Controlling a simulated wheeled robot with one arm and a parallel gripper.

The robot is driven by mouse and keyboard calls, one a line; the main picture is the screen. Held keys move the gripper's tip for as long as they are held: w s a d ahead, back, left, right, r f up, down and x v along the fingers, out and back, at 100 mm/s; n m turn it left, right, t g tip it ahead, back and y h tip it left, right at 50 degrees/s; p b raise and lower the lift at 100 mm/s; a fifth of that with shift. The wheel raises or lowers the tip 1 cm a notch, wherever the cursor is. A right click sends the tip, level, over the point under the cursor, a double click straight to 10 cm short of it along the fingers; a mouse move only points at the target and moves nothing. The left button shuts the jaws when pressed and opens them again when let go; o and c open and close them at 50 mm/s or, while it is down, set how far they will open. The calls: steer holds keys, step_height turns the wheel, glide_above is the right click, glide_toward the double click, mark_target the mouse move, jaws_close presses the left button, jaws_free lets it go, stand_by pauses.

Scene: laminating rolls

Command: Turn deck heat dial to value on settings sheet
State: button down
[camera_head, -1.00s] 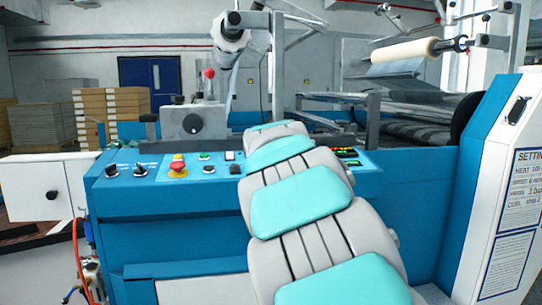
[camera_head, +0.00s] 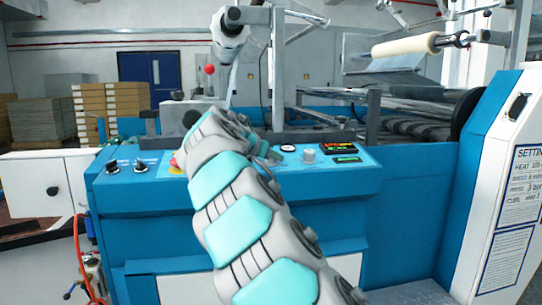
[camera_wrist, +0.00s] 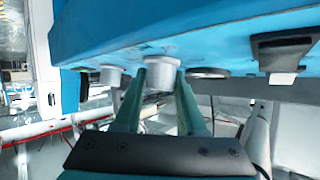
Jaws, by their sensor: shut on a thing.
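In the wrist view my gripper (camera_wrist: 161,85) has its two fingers around a silver round knob (camera_wrist: 160,74) under the blue panel edge, and it is shut on it. The knob's markings are not visible, and I cannot tell which dial it is. A pale knob (camera_head: 309,155) stands on the panel right of my arm. Two dark dials (camera_head: 126,167) sit at its left end.
In the head view, displays (camera_head: 340,149) sit right of the pale knob. My arm partly covers the red emergency stop (camera_head: 174,168). A film roll (camera_head: 405,46) hangs at upper right.

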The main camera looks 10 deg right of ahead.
steer(key=shift+a+m+g+h, duration=0.1)
steer(key=shift+m+g+h, duration=0.25)
steer(key=shift+m, duration=0.25)
steer(key=shift+m+g+h, duration=0.25)
steer(key=shift+m+g, duration=0.2)
steer(key=shift+m, duration=0.35)
steer(key=shift+g, duration=0.5)
steer(key=shift+c, duration=2.4)
jaws_free()
steer(key=shift+v, duration=3.8)
